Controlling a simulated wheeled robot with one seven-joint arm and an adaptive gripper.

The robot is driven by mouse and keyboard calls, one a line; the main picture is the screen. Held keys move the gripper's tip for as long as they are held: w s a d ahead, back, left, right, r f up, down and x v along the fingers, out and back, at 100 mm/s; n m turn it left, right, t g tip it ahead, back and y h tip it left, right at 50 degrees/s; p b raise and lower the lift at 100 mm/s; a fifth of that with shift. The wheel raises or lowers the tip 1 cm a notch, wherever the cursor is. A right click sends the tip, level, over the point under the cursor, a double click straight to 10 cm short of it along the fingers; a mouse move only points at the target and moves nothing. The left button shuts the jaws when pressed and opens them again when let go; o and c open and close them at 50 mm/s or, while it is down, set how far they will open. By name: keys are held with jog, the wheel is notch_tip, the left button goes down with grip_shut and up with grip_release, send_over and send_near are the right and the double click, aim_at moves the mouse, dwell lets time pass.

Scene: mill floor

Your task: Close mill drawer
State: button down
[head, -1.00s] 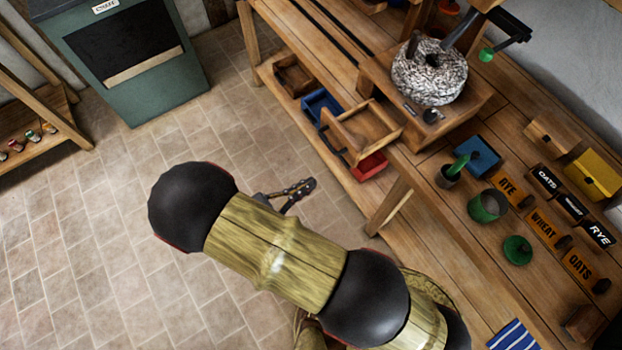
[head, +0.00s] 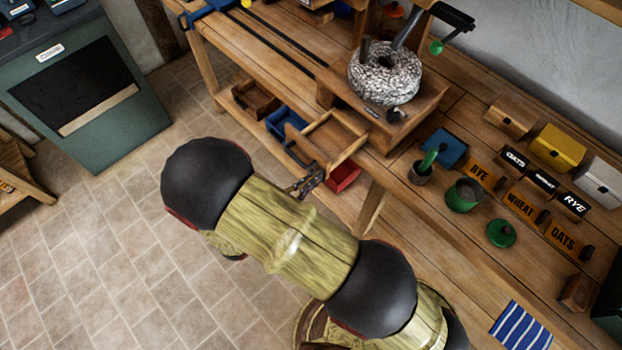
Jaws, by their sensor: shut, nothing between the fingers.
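The mill (head: 384,76) has a round speckled stone on a wooden base on the workbench. Its wooden drawer (head: 345,154) is pulled out of the base, open at the top, and juts past the bench edge toward the lower left. A dark handle (head: 290,152) shows on the drawer's front. My gripper (head: 317,175) is shut and empty, close to the lower end of the drawer front. I cannot tell whether it touches the drawer. My arm hides part of the gripper.
Blue (head: 285,122) and red (head: 342,177) bins and a brown box (head: 256,99) sit on the lower shelf below the drawer. A green pot (head: 463,195) and labelled boxes stand on the bench at right. A green oven-like cabinet (head: 90,88) stands at left. The tiled floor between is clear.

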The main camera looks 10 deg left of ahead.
aim_at(356, 143)
jog(key=p+x, duration=0.3)
jog(key=x, duration=1.4)
jog(key=shift+w+d, duration=0.15)
jog(key=shift+d, duration=0.1)
jog(key=shift+a, duration=0.15)
jog(key=p+v, duration=0.1)
jog(key=v, duration=1.3)
jog(key=shift+p, duration=0.3)
